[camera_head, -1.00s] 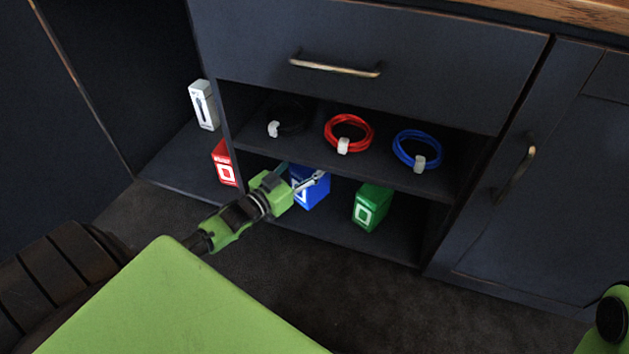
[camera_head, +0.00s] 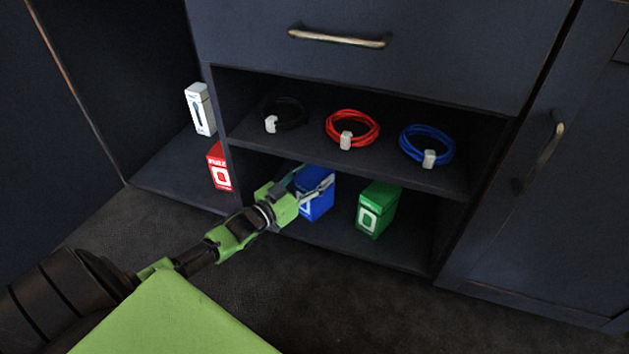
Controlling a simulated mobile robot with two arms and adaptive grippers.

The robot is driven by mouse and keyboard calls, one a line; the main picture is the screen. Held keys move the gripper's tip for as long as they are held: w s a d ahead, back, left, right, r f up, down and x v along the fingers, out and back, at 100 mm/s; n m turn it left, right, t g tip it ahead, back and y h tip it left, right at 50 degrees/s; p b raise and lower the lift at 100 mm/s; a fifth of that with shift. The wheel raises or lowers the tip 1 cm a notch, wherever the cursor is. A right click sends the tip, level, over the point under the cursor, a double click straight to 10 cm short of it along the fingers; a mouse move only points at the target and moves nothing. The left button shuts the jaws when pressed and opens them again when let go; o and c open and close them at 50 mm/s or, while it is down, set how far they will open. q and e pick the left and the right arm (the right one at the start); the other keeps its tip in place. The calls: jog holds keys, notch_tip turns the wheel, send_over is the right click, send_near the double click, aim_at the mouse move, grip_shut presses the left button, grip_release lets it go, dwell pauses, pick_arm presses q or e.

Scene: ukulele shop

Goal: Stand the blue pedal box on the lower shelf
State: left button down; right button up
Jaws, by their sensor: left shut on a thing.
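The blue pedal box (camera_head: 319,204) is upright at the lower shelf (camera_head: 347,245) of the dark cabinet, left of the green box. My left gripper (camera_head: 316,188) reaches in from the left and is shut on the blue box, one finger across its front. The fingers and the green wrist hide part of the box's front and left side. I cannot tell whether its base touches the shelf. My right gripper is out of view.
A green box (camera_head: 378,209) stands to the right on the lower shelf. A red box (camera_head: 219,166) and a white box (camera_head: 200,109) are at the left. Black (camera_head: 287,114), red (camera_head: 352,129) and blue (camera_head: 427,145) cable coils lie on the shelf above. A drawer handle (camera_head: 337,38) juts out higher up.

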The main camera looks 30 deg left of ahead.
pick_arm(q)
jog(key=shift+r, duration=0.15)
jog(key=c, duration=1)
grip_release()
jog(key=shift+f, duration=0.2)
